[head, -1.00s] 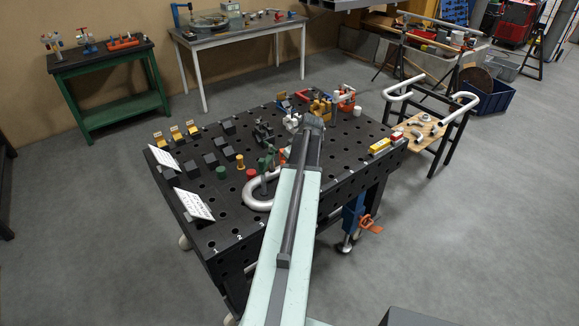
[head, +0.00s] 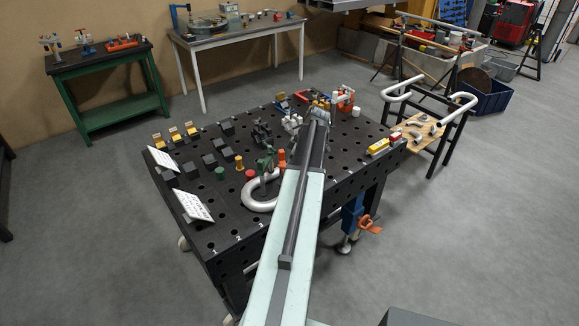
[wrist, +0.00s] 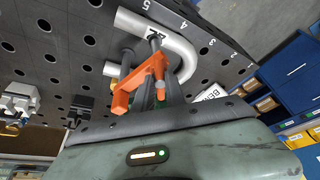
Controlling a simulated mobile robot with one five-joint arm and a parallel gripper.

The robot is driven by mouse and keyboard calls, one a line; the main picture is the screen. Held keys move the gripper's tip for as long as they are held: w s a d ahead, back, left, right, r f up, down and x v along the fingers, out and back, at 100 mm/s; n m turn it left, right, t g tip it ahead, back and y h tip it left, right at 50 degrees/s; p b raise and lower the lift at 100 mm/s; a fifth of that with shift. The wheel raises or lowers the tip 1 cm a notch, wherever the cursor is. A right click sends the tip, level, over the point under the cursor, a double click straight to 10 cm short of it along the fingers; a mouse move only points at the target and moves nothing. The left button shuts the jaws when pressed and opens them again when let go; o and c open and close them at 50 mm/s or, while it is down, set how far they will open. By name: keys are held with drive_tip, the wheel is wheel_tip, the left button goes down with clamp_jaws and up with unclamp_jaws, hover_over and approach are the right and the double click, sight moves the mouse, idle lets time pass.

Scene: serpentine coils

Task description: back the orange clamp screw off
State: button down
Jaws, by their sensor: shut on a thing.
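In the wrist view, an orange clamp (wrist: 122,102) stands at the silver bent tube (wrist: 180,48) on the black perforated table. Its orange screw piece (wrist: 159,69) lies between the dark fingers of my gripper (wrist: 160,92), which is shut on it. The contact itself is partly hidden. In the head view, an orange part (head: 282,157) shows just left of my arm, near the silver U-shaped tube (head: 259,204). I cannot tell if it is the same clamp. My gripper is hidden behind my arm there.
The black table (head: 228,240) carries dark blocks, a green peg (head: 220,173), a red peg (head: 250,174) and white signs (head: 197,205). Yellow and red blocks (head: 378,147) lie at its right edge. Grey floor is clear in front.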

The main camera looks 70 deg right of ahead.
idle(0.3)
drive_tip(key=c, duration=1.4)
unclamp_jaws()
drive_tip(key=shift+o, duration=0.2)
drive_tip(key=p+v, duration=0.7)
drive_tip(key=shift+r, duration=0.35)
drive_tip(key=shift+s, duration=0.15)
